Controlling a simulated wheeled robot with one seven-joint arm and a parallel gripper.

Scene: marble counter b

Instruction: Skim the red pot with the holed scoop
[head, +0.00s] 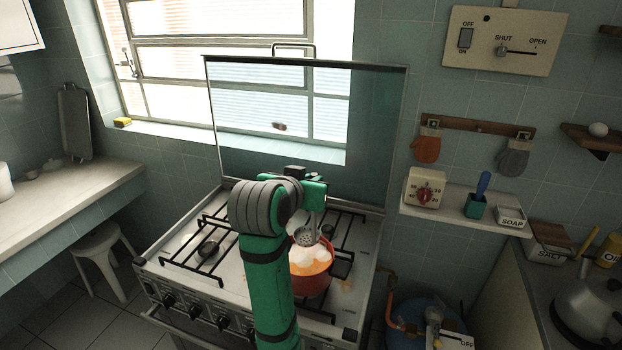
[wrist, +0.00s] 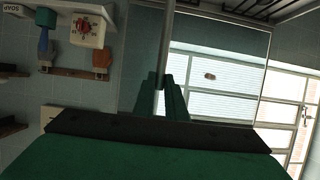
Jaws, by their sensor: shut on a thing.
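The red pot (head: 312,283) stands on the front right of the stove, with orange liquid and pale foam (head: 308,256) inside. The holed scoop (head: 306,237) has a grey perforated head, which shows over the back left part of the pot's opening. I cannot tell whether the head touches the liquid. My gripper (head: 315,204) is above and behind the pot, shut on the scoop's handle, which is mostly hidden in the head view. My green fingers (wrist: 171,101) show in the wrist view. My arm covers the pot's left side.
The stove's raised glass lid (head: 380,130) stands close behind my gripper. Black grates (head: 195,255) lie empty on the left. A shelf (head: 465,210) with a timer (head: 425,188) is at the right. A counter (head: 70,215) and stool (head: 101,260) are at the left.

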